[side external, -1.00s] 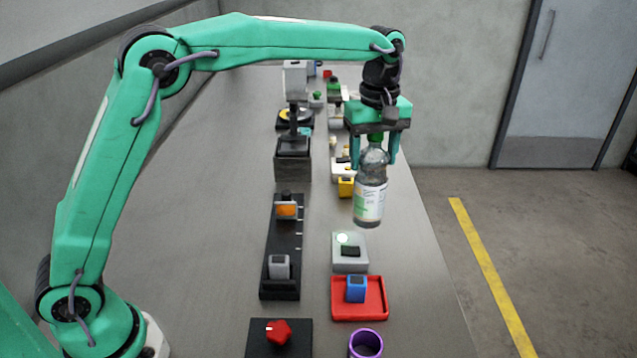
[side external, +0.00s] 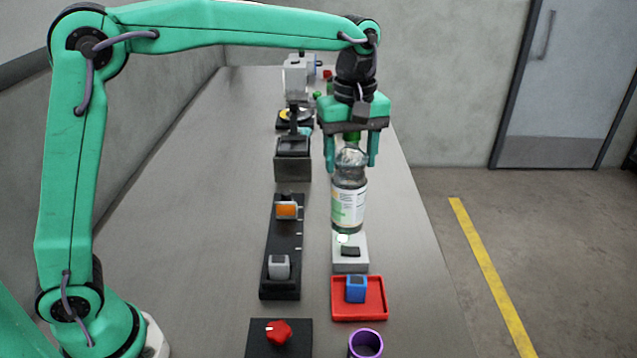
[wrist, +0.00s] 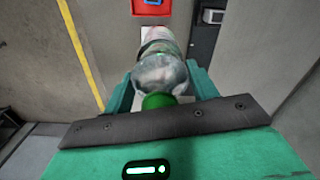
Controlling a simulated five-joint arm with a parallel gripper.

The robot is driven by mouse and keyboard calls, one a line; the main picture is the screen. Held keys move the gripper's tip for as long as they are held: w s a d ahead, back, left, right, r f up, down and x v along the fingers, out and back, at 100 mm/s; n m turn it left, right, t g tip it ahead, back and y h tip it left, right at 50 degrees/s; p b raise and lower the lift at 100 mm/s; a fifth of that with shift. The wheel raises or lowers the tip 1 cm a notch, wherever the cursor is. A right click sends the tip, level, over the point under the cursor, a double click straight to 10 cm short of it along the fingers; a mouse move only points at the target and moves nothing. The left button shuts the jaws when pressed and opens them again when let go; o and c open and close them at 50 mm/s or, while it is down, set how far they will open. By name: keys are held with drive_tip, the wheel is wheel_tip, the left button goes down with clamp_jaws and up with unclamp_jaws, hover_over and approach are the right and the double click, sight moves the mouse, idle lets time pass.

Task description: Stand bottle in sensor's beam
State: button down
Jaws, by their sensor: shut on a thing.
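A clear bottle (side external: 348,205) with a white and green label and a green cap hangs upright in my gripper (side external: 350,160), which is shut on it near the cap. In the side view it shows in front of the far part of a light grey box (side external: 350,262) with a lit round spot and appears to be above the bench. The wrist view shows the bottle (wrist: 160,72) between my fingers. A black rail (side external: 280,290) carries an orange-faced block (side external: 287,210) and a grey block (side external: 278,267), which look like the sensor pair; no beam is visible.
A red tray (side external: 373,310) holding a blue block (side external: 356,288) lies nearer. A purple ring-like cup (side external: 365,343) and a red knob (side external: 278,331) are at the front. A dark grey block (side external: 293,165) stands behind the rail. The bench left of the rail is clear.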

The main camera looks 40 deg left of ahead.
drive_tip(key=s+a, duration=0.2)
drive_tip(key=s, duration=1.1)
drive_tip(key=shift+s+r+m, duration=0.2)
drive_tip(key=shift+r+m, duration=0.1)
drive_tip(key=shift+a, duration=0.1)
drive_tip(key=w+a+f, duration=0.6)
drive_tip(key=a+f, duration=0.1)
drive_tip(key=a, duration=0.2)
drive_tip(key=shift+a, duration=0.4)
drive_tip(key=shift+w+f, duration=0.1)
drive_tip(key=shift+f, duration=2)
